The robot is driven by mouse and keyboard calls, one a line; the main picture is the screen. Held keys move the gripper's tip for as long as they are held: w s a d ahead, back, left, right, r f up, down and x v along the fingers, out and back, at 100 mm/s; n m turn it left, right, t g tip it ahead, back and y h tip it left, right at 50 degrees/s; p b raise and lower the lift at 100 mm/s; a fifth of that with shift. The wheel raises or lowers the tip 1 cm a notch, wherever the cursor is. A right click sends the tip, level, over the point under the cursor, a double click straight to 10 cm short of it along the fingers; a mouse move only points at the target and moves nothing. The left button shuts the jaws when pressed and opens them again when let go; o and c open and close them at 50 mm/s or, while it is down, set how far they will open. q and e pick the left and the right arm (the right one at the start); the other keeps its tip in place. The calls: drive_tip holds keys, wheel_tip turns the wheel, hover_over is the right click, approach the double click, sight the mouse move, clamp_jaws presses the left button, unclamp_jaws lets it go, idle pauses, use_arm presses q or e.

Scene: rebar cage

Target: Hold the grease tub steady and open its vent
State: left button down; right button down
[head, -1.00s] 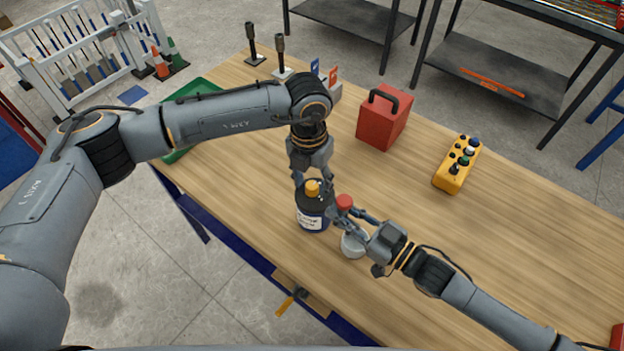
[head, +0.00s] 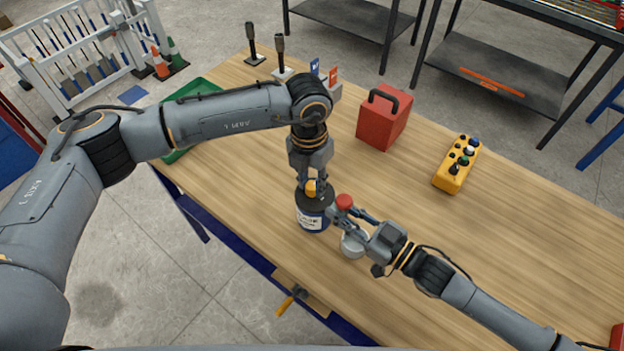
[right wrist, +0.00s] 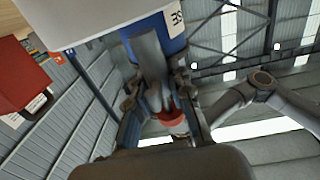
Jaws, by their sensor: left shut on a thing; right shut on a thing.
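The grease tub (head: 311,217) is a dark, upright container with a white label, standing near the table's front edge. A yellow cap (head: 311,187) is on its top. My left gripper (head: 316,187) comes down from above and is shut on this cap. My right gripper (head: 345,210) is beside the tub on its right, shut at a red-topped part (head: 344,201). The fingers hide whether this part joins the tub. In the right wrist view, the red part (right wrist: 171,117) shows between the fingers, and the tub's blue side (right wrist: 160,40) is behind them.
A white round container (head: 354,246) stands just below my right gripper. A red box with a black handle (head: 382,122) and a yellow button box (head: 457,166) stand farther back. A green tray (head: 196,90) lies at the left. The table's right side is mostly clear.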

use_arm(q)
drive_tip(key=m, duration=0.8)
drive_tip(key=shift+m, duration=0.3)
drive_tip(key=m, duration=0.4)
drive_tip(key=shift+m, duration=0.3)
drive_tip(key=shift+r+m+y, duration=0.1)
drive_tip(key=shift+m+y, duration=0.2)
drive_tip(key=shift+m, duration=1.5)
drive_tip(key=c, duration=1.1)
unclamp_jaws()
drive_tip(key=shift+d, duration=0.1)
drive_tip(key=shift+o, duration=0.2)
drive_tip(key=shift+s, duration=0.1)
